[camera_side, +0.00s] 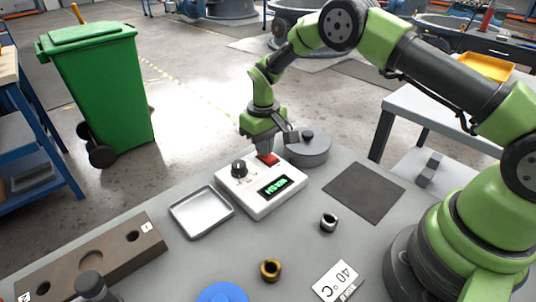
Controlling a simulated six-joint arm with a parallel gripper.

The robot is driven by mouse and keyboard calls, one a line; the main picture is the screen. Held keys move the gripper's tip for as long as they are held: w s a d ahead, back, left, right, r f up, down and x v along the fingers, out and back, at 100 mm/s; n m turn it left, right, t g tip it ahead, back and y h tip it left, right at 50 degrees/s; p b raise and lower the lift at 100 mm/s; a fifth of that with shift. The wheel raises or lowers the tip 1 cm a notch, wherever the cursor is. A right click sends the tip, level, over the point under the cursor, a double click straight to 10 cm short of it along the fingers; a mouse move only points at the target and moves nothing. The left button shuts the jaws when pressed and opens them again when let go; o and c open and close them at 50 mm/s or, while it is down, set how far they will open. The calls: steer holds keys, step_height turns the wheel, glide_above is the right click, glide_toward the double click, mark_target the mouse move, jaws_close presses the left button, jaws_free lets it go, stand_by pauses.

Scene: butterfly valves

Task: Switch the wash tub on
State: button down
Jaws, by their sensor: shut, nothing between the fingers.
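A white control box (262,205) stands on the grey table. It has a black knob (239,168), a red button or switch (269,160) at its far corner and a dark display (276,187) with lit green characters, hard to read at this angle. My gripper (264,152) is shut and empty, pointing down right over the red part. I cannot tell whether the fingertips touch it, and they hide part of it. A round grey lidded vessel (308,151), possibly the wash tub, stands just behind and right of the box.
A metal tray (201,211) lies left of the box and a dark mat (364,192) to its right. A steel ring (328,222), a brass ring (271,269), a "40 °C" card (337,281), a blue disc (222,292) and a brown holed block (85,262) are nearer the camera.

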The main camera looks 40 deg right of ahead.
steer(key=shift+r, duration=3.5)
step_height(320, 180, up, 10)
steer(key=t, duration=0.2)
glide_above(273, 160)
steer(key=s+r+m+t+y, duration=0.1)
steer(key=s+r+m, duration=0.1)
steer(key=s+r, duration=0.55)
steer(key=s+a+r+m+t+y, duration=0.1)
steer(key=s+r+m+t, duration=0.1)
steer(key=s, duration=1.4)
steer(key=shift+r+t, duration=0.5)
steer(key=shift+t, duration=0.6)
